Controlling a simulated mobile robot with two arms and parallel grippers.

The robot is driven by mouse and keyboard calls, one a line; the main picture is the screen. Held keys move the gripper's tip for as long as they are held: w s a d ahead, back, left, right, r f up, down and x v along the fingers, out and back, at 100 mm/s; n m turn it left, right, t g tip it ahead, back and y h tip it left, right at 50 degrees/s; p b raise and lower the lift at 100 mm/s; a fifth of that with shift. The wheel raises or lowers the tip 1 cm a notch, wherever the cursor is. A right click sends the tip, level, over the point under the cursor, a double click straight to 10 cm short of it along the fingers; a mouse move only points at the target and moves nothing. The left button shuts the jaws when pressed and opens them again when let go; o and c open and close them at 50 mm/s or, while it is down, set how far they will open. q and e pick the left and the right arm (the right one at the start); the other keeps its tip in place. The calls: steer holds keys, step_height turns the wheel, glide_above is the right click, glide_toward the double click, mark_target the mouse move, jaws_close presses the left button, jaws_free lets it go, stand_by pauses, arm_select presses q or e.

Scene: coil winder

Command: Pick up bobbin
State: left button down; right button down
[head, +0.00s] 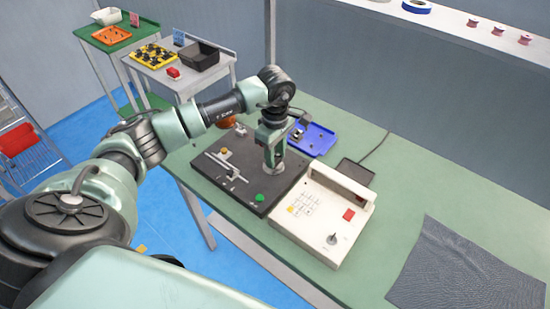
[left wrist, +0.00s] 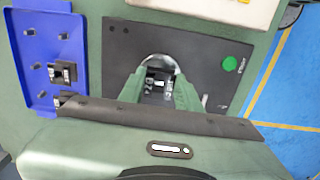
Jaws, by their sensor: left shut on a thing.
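My left gripper (head: 271,166) points down at the black winder base (head: 216,164) on the green bench. In the left wrist view its two green fingers (left wrist: 160,92) are shut on a small dark and pale thing, which looks like the bobbin, mostly hidden by the fingers. A round grey-white disc (left wrist: 158,62) shows just behind the fingertips; I cannot tell whether it belongs to the bobbin or the winder. Several reddish spools, among them one spool (head: 498,30), stand on the white shelf at the upper right. My right gripper is not in view.
A blue tray (head: 322,140) with pegs and a dark part lies behind the winder. A cream control box (head: 310,236) adjoins the base. A dark grey cloth (head: 462,272) lies at right; the bench between is clear. Side tables with a black bin (head: 200,62) stand further back.

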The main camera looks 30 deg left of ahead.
arm_select(q)
step_height(320, 180, up, 19)
steer(key=b, duration=0.1)
steer(key=shift+b, duration=0.4)
steer(key=shift+f, duration=0.1)
